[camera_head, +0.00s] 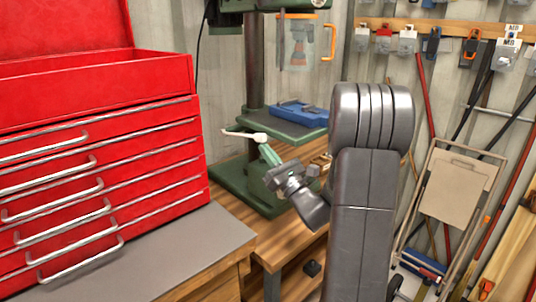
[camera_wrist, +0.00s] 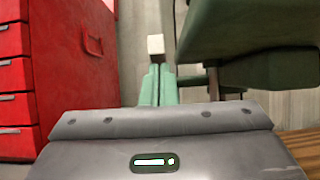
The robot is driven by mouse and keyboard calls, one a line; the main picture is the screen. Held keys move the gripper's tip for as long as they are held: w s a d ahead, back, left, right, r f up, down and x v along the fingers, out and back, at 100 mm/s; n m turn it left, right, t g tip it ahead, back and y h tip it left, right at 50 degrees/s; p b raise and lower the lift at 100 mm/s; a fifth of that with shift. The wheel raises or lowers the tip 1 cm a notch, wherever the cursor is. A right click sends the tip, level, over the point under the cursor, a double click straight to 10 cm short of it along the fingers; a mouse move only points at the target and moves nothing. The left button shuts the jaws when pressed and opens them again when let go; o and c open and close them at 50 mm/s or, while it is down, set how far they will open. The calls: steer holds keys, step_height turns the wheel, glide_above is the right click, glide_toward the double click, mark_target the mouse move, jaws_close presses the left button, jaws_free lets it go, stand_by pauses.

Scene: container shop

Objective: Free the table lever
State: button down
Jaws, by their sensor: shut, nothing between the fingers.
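The table lever (camera_head: 242,134) is a short cream-white handle to the left of the drill press table (camera_head: 283,127), near the column (camera_head: 255,82). My gripper (camera_head: 264,146) has green fingers and is shut and empty. Its fingertips are just below the lever's right end; I cannot tell whether they touch it. In the wrist view, a cream block (camera_wrist: 155,44), apparently the lever's end, shows just beyond the closed fingertips (camera_wrist: 159,68). The underside of the green table (camera_wrist: 245,25) is at upper right there. The lever's mount is hidden.
A blue vise (camera_head: 300,113) sits on the press table. A guard with an orange frame (camera_head: 308,42) hangs above it. A red tool chest (camera_head: 100,150) stands close on the left. The green press base (camera_head: 240,188) rests on a wooden bench (camera_head: 290,238).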

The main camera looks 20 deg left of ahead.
step_height(320, 180, up, 3)
steer(key=g+h+p, duration=0.1)
steer(key=p, duration=0.2)
steer(key=shift+a+f+p, duration=0.1)
steer(key=shift+p, duration=0.2)
steer(key=shift+f, duration=0.2)
steer(key=shift+f+b, duration=0.25)
steer(key=shift+b, duration=0.15)
steer(key=b+v, duration=0.3)
steer(key=v, duration=0.9)
steer(key=shift+f+b, duration=0.35)
steer(key=shift+f, duration=0.15)
steer(key=shift+s, duration=0.1)
